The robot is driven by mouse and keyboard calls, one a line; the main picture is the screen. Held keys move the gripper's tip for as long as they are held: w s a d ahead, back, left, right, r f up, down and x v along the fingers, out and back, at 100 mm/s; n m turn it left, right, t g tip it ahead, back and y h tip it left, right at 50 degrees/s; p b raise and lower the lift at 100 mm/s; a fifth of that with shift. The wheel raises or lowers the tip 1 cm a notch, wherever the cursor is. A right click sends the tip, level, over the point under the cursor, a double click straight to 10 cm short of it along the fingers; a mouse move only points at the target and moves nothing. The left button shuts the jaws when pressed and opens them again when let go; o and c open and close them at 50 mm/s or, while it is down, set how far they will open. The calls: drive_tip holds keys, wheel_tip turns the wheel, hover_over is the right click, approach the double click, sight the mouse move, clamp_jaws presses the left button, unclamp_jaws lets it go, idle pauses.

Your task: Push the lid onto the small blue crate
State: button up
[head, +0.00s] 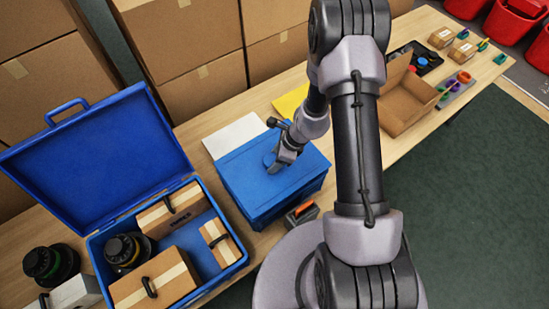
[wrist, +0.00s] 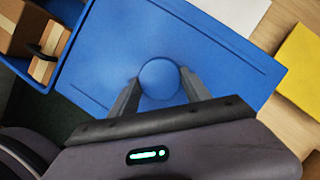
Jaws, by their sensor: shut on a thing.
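The blue lid (head: 248,172) lies flat over the small blue crate (head: 290,207) in the middle of the table. In the wrist view the lid (wrist: 215,55) fills the centre, with a round blue knob (wrist: 160,78). My gripper (head: 277,162) points down at the lid, and its two fingers stand on either side of the knob in the wrist view (wrist: 161,88), shut on it. The lid covers the crate's opening. I cannot tell whether the lid is fully seated on the rim all round.
A large open blue case (head: 98,240) holding cardboard boxes stands at left. A white sheet (head: 235,134) and a yellow sheet (head: 291,103) lie behind the crate. A small orange-topped object (head: 302,213) is close to its front. An open cardboard box (head: 408,100) is at right.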

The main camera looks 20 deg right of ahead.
drive_tip(key=shift+f, duration=0.15)
drive_tip(key=shift+f+b, duration=0.35)
drive_tip(key=shift+b, duration=0.3)
drive_tip(key=shift+f, duration=0.15)
drive_tip(key=shift+f+b, duration=0.25)
drive_tip(key=shift+b, duration=0.35)
drive_tip(key=shift+f+b, duration=0.4)
drive_tip(key=shift+b, duration=0.2)
idle(0.5)
drive_tip(key=o, duration=1.6)
drive_tip(key=shift+o, duration=0.2)
drive_tip(key=o, duration=0.4)
